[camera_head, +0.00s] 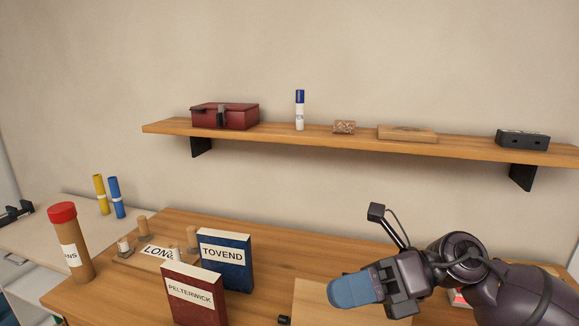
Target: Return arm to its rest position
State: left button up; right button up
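My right arm comes in from the lower right. Its dark gripper, with blue finger pads (355,291), points left above the right part of the wooden desk (262,289). The pads overlap from this side, so I cannot see whether there is a gap between them. No held object can be made out. My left gripper is not in view.
Below the gripper lies a light wooden board (315,305). Left of it stand the blue TOVEND book (226,270), the red PELTERWICK book (193,300) and a red-capped tube (77,262). A wall shelf (280,138) runs behind, holding several items.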

jog(key=w+d+m+t+y, duration=0.1)
jog(key=w+d+m+t, duration=0.15)
jog(key=m+t, duration=0.7)
jog(key=w+d+m+t, duration=0.2)
jog(key=d+m+t, duration=0.1)
jog(key=m+t, duration=0.7)
jog(key=s+d+f+m+t+h, duration=0.1)
jog(key=d+f+m+h, duration=1.05)
jog(key=m+h, duration=0.55)
jog(key=s+d+f+m+g+h, duration=0.2)
jog(key=s+d+f+m+g, duration=0.2)
jog(key=s+f+m+g, duration=0.6)
jog(key=s+f+g+y, duration=0.1)
jog(key=s+f+g, duration=0.1)
jog(key=s+f, duration=0.35)
jog(key=s+f+g, duration=0.3)
jog(key=s, duration=0.6)
jog(key=w+a+f+n+t, duration=0.1)
jog(key=w+f+t, duration=0.7)
jog(key=f, duration=0.2)
jog(key=shift+y, duration=0.3)
jog(key=shift+w+t, duration=0.1)
jog(key=shift+t, duration=0.15)
